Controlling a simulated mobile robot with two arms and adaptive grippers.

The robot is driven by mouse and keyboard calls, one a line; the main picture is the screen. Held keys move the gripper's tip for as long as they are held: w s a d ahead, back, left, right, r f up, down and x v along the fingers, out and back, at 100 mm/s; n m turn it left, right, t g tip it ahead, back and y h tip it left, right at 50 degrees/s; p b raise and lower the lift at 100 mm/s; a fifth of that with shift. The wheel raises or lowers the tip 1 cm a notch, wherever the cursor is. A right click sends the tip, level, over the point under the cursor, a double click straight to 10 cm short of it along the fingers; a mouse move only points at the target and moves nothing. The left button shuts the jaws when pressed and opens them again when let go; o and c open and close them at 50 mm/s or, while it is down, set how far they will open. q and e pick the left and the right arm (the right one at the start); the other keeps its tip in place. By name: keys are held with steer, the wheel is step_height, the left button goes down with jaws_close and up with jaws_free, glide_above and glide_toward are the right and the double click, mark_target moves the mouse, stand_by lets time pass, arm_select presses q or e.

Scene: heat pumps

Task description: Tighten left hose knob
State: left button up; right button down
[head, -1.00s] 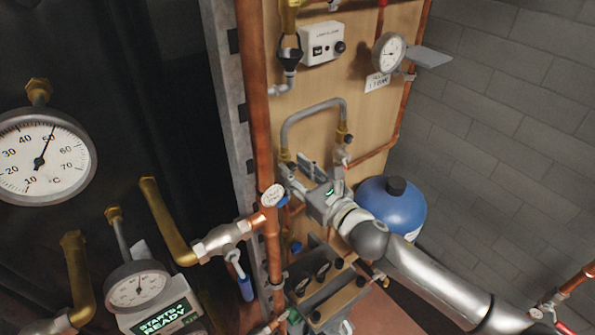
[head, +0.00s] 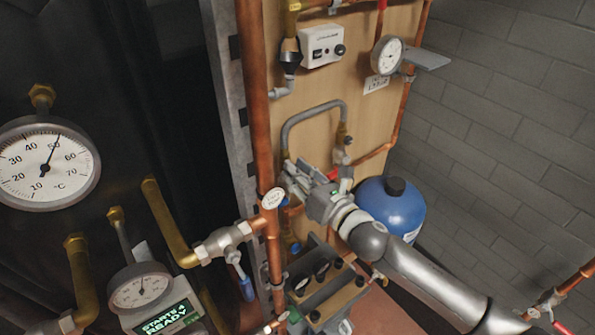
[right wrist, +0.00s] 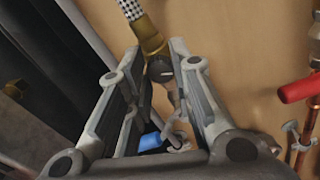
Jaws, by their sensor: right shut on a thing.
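The grey braided hose (head: 312,108) arches over the wooden board in the head view. Its brass left end runs down behind my right gripper (head: 296,176). In the right wrist view the braided hose (right wrist: 130,8) ends in a brass fitting with a dark round left hose knob (right wrist: 160,69). The fingertips of my right gripper (right wrist: 163,62) are on both sides of this knob, shut on it. In the head view the left knob is hidden by the gripper. The right hose knob (head: 348,140) shows free at the hose's other end. My left gripper is out of view.
A copper pipe (head: 259,110) stands just left of the gripper. A blue tank (head: 397,212) is close to the right of my arm. A red valve handle (right wrist: 300,87) shows right of the fingers. A manifold with gauges (head: 325,290) sits below.

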steer(key=shift+f+m+p, duration=0.2)
steer(key=shift+m+p, duration=2.4)
steer(key=shift+m, duration=12.6)
steer(key=c, duration=1.3)
jaws_free()
steer(key=shift+o, duration=0.2)
